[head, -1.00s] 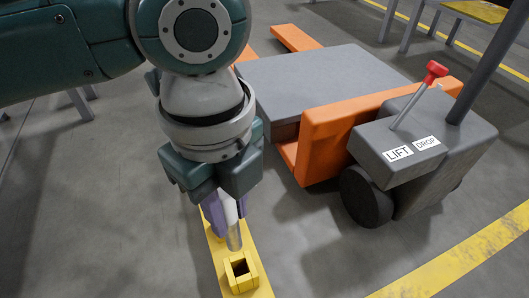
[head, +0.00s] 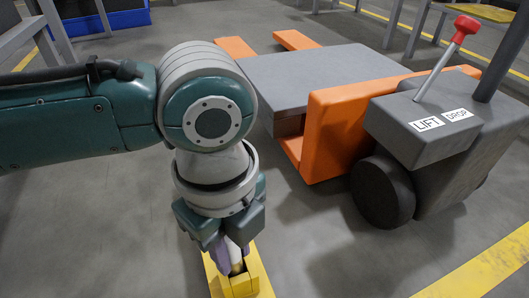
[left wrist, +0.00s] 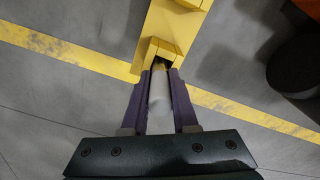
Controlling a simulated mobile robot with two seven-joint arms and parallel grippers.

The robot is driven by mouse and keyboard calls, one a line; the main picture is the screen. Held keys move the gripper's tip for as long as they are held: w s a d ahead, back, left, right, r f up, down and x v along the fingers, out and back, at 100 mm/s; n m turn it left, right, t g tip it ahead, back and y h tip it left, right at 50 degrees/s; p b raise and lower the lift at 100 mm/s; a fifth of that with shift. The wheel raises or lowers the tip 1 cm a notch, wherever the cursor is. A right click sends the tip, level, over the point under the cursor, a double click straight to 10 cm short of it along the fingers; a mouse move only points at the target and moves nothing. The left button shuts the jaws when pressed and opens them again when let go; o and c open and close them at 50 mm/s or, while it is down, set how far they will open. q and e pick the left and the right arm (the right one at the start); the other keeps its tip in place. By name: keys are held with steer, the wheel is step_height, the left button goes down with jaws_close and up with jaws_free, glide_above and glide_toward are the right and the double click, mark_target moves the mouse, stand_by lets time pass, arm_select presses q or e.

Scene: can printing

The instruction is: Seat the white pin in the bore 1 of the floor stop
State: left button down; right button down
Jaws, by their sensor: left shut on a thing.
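My left gripper (head: 232,258) is shut on the white pin (left wrist: 158,92). In the left wrist view its purple fingers (left wrist: 160,100) hold the pin from both sides. The pin's far end is at the opening of a raised square collar (left wrist: 162,47) on the yellow floor stop (left wrist: 173,24). I cannot tell how far its tip is inside. In the head view the pin stands roughly upright over the collar, and the gripper hides much of it and of the floor stop (head: 256,279). My right gripper is not in view.
A pallet truck with an orange frame (head: 340,125), grey deck (head: 315,75) and red-knobbed lever (head: 466,25) stands to the right, its wheel (head: 382,192) nearest. Yellow lines mark the grey floor. The floor between floor stop and truck is clear.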

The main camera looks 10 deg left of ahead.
arm_select(q)
steer(key=shift+w, duration=0.1)
steer(key=c, duration=0.7)
jaws_free()
steer(key=shift+f, duration=0.1)
step_height(320, 180, up, 12)
steer(key=p, duration=0.9)
steer(key=shift+r, duration=0.2)
steer(key=s+d+r+n+t+h, duration=0.1)
steer(key=s+d+n+h, duration=0.3)
steer(key=s+d+n, duration=0.25)
steer(key=s+a+n+t+y, duration=0.1)
steer(key=s+a+n, duration=0.1)
steer(key=a+n, duration=0.3)
steer(key=s+a+n+y, duration=0.1)
steer(key=a+n, duration=0.4)
steer(key=s+a+r+n+t+y, duration=0.1)
steer(key=s+a+n, duration=0.1)
steer(key=a+n, duration=0.3)
steer(key=shift+s+a+t+y, duration=0.3)
steer(key=shift+s+a+y, duration=0.05)
steer(key=shift+a+y, duration=0.1)
steer(key=shift+r, duration=0.1)
